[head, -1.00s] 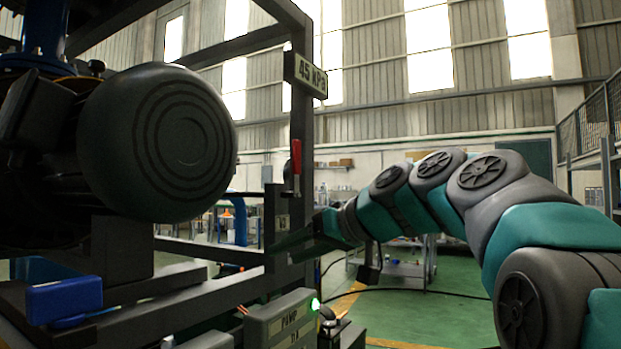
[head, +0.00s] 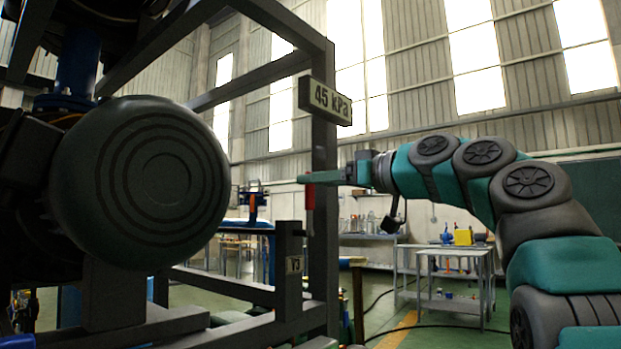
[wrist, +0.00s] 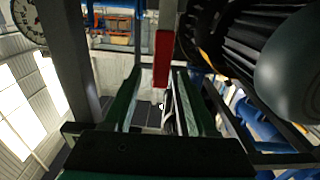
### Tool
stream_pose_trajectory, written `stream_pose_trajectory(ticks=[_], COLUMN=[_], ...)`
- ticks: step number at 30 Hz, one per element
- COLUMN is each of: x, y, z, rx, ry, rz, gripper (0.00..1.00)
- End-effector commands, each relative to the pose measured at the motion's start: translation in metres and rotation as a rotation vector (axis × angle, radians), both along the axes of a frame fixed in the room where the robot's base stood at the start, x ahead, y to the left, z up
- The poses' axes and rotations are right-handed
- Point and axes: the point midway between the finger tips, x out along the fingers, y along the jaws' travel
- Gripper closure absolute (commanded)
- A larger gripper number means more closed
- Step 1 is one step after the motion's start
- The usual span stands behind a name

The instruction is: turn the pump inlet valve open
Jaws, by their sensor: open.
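The valve's red lever (head: 310,196) hangs upright beside the dark frame post in the head view. It also shows in the wrist view (wrist: 163,58), top centre. My gripper (head: 308,178) reaches in from the right, level with the upper part of the lever. In the wrist view my gripper (wrist: 158,74) is open, with its two green fingers on either side of the lever's line. The lever's lower end appears between or just beyond the fingertips; contact cannot be told. The valve body behind the lever is mostly hidden.
A large dark motor (head: 140,185) fills the left of the head view. The dark frame post (head: 325,225) stands close to my gripper, with a "45 kPa" sign (head: 331,102) above. A white table (head: 455,255) stands farther back. Green floor shows at the lower right.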

Motion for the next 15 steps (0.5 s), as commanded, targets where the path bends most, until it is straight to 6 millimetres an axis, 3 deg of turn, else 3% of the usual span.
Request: stream_pose_trajectory(ticks=[6,15], x=[0.013,0.015], y=[0.017,0.02], z=[0.001,0.0], rx=[-0.002,-0.002], ry=[0.001,0.001], rz=[0.0,0.0], gripper=[0.43,0.43])
